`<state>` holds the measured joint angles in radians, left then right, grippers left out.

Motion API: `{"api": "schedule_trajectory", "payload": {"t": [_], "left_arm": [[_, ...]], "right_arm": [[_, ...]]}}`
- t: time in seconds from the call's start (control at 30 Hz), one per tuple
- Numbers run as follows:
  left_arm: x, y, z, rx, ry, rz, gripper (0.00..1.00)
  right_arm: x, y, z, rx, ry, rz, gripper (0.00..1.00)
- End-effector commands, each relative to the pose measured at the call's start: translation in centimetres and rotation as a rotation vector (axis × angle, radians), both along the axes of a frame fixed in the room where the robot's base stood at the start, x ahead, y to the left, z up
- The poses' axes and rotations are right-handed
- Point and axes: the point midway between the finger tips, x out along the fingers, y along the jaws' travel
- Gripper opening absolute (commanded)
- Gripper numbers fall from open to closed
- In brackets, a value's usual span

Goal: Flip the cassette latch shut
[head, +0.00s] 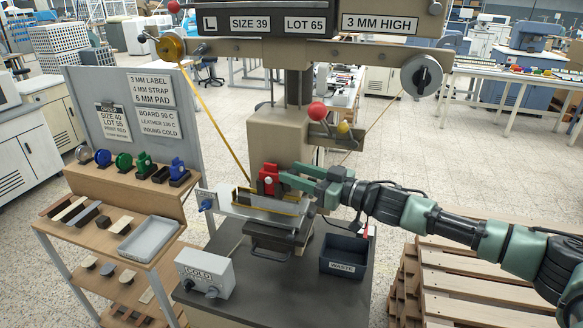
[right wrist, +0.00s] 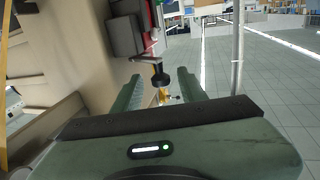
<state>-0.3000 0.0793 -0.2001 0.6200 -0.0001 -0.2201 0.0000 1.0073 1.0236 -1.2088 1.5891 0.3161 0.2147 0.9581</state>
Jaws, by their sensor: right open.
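A red block (head: 268,180) with a small pale round knob stands over the silver bed of the stamping press, the likely cassette part; I cannot make out the latch's own position. My right gripper (head: 288,178) reaches in from the right, its fingertips close beside the red block. In the right wrist view its two green fingers (right wrist: 160,84) are apart, with a dark knob (right wrist: 160,80) on a short stem showing between or just beyond the tips. A dark grey block with a red edge (right wrist: 147,25) is above it. Contact cannot be told. My left gripper is not in view.
The press column (head: 276,130) rises behind the bed. A yellow foil strip (head: 215,125) slants down from the gold roll to the bed. A waste bin (head: 344,256) and a COLD control box (head: 205,275) stand on the dark table. Wooden pallets (head: 455,270) lie under my right arm.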

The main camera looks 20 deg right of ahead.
Motion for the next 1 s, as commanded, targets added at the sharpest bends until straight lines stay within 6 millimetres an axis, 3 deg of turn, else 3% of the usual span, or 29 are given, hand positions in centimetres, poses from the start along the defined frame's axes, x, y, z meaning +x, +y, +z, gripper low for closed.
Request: {"api": "schedule_trajectory", "payload": {"t": [0.43, 0.6, 0.83, 1.0], "left_arm": [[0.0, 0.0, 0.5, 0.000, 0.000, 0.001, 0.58], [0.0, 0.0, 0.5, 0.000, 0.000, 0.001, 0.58], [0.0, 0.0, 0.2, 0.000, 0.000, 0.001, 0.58], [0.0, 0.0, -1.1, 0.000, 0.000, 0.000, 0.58]], "right_arm": [[1.1, 1.0, -0.1, -0.001, 0.000, 0.000, 0.42], [1.1, 1.0, -0.1, -0.001, 0.001, 0.000, 0.00], [1.1, 1.1, -0.1, 0.001, -0.001, -0.007, 0.00], [1.1, 1.3, -0.5, 0.003, 0.001, -0.053, 0.00]]}}
